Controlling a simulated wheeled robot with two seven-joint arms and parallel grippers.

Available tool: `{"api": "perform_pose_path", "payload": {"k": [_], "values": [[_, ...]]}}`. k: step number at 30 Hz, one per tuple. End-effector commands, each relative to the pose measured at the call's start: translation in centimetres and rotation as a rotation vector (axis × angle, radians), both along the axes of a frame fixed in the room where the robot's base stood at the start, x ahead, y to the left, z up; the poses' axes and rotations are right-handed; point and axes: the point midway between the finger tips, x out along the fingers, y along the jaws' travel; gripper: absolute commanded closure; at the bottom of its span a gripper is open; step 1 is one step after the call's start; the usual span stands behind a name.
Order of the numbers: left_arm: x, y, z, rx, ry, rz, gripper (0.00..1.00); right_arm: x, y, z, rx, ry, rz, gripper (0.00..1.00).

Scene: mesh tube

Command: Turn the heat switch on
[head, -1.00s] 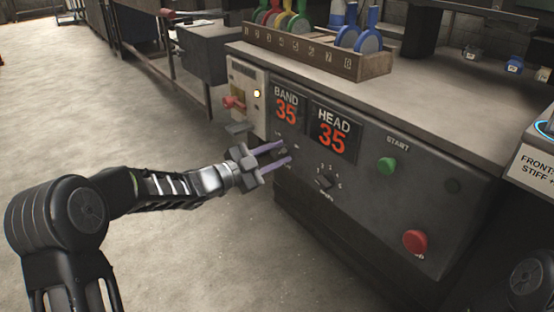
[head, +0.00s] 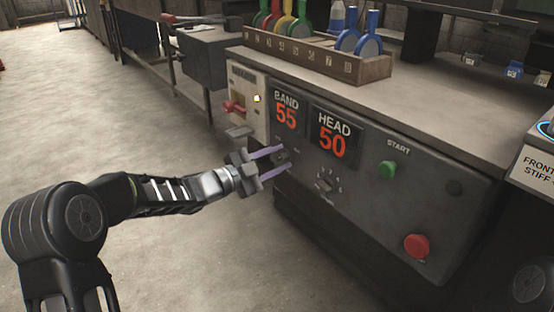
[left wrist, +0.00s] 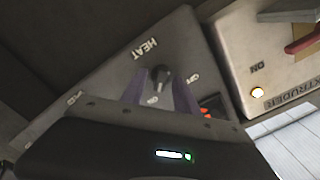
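The heat switch is a small dark knob (left wrist: 160,77) under the upside-down word HEAT in the left wrist view. Small labels sit beside and below it, too blurred to read surely. In the head view the knob (head: 282,156) is partly hidden by my gripper. My left gripper (head: 284,158) is at the front panel with its two purple fingers apart, one on each side of the knob. The fingers also flank it in the left wrist view (left wrist: 160,90), and no firm grip shows. My right gripper is out of view.
The BAND display (head: 286,112) reads 55 and the HEAD display (head: 334,137) reads 50. The extruder box (head: 247,103) with a red lever (head: 234,107) and lit yellow lamp is left of the panel. A green start button (head: 387,170) and red button (head: 416,246) are right.

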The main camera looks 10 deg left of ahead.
Motion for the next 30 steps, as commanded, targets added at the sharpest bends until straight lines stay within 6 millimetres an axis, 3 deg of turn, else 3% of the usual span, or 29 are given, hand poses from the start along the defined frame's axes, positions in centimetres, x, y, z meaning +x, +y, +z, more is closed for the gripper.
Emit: {"api": "perform_pose_path", "payload": {"k": [5,18,30], "values": [[-0.7,0.7,0.2,-0.001,0.001,0.001,0.64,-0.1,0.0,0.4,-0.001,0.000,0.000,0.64],[-5.6,4.7,0.2,0.001,0.001,0.001,0.64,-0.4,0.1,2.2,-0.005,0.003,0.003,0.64],[-6.0,5.0,-0.1,0.000,0.001,0.001,0.64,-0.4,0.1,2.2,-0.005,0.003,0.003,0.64]]}}
